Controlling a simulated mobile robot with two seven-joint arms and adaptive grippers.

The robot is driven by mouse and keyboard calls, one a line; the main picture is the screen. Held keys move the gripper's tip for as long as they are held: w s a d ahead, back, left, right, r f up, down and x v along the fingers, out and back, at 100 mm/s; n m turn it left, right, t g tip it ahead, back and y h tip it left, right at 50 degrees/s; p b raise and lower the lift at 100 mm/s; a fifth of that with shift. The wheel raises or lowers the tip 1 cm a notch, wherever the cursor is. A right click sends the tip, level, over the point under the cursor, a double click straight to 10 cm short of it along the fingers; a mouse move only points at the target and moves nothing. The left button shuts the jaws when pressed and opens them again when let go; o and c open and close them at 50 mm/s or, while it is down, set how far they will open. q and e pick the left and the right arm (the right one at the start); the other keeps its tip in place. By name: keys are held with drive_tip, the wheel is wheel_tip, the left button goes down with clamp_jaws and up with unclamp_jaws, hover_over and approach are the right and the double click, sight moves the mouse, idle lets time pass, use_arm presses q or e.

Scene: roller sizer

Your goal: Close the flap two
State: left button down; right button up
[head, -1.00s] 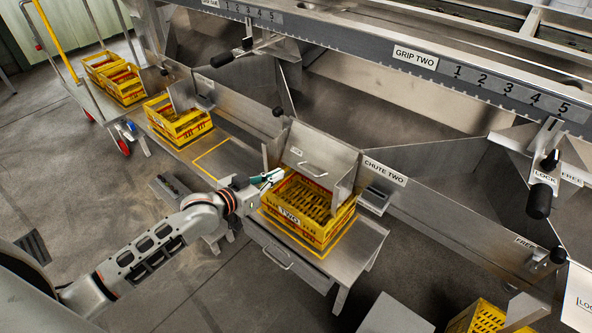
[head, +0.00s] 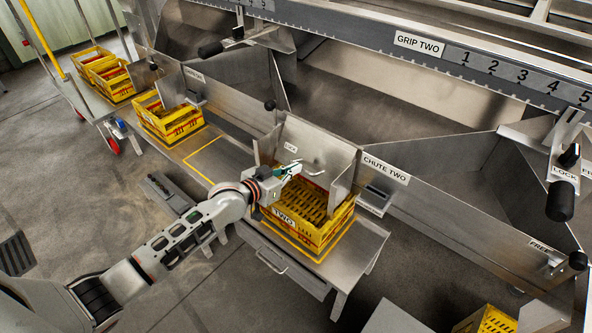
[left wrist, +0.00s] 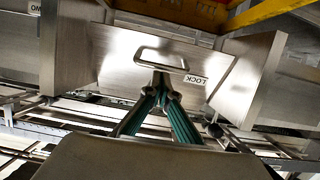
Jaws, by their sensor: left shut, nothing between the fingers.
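Flap two is the bare metal plate (head: 318,142) with a bar handle (head: 313,166) and a small LOCK label, standing between two side cheeks behind the yellow crate marked TWO (head: 318,240). My left gripper (head: 296,167) is shut and empty, in front of the flap just left of the handle. In the left wrist view the flap (left wrist: 118,65) fills the middle, with its handle (left wrist: 161,53) just beyond the closed fingertips (left wrist: 160,78). I cannot tell whether the tips touch the handle or plate. My right gripper is in neither view.
The crate stands on a metal stand (head: 350,268) below the chute two label (head: 385,169). A second yellow crate (head: 170,122) stands to the left, with more crates on a cart (head: 92,92). A black-knobbed lever (head: 560,200) is at the right.

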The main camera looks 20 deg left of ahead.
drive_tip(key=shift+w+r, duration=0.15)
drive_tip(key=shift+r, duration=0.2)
